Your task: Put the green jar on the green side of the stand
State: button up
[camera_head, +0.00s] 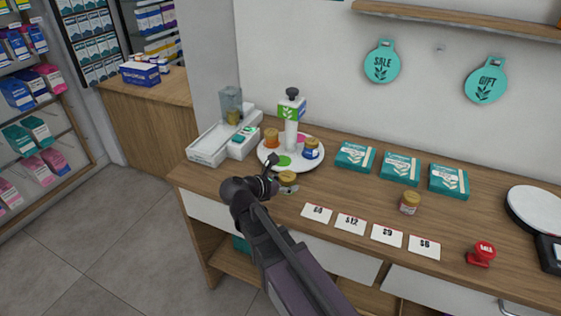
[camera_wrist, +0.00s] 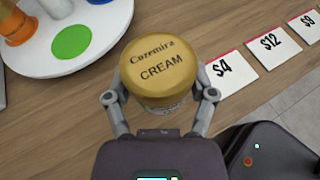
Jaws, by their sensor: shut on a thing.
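My gripper (camera_wrist: 158,100) is shut on a jar (camera_wrist: 160,72) with a gold lid reading "Cozemira CREAM". Its body is mostly hidden under the lid, so its colour is hard to tell. In the head view the jar (camera_head: 287,178) is at the counter's front edge, in front of the stand; whether it touches the counter is unclear. The round white stand (camera_head: 264,158) has a centre post with a green and blue sign (camera_head: 291,109). Its green spot (camera_head: 283,161) is at the front and bare, and also shows in the wrist view (camera_wrist: 71,41).
A white tray unit (camera_head: 208,146) is left. Price cards (camera_head: 317,213) and another gold-lidded jar (camera_head: 409,202) are right.

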jog(key=w+d+r+p, duration=0.1)
jog(key=d+r+p, duration=0.2)
jog(key=d, duration=0.2)
jog(key=shift+w+r, duration=0.35)
jog(key=shift+w, duration=0.05)
jog(key=b, duration=0.1)
send_over(282, 161)
jog(key=shift+f, duration=0.8)
jog(key=shift+f+b, duration=1.75)
jog(key=shift+b, duration=0.1)
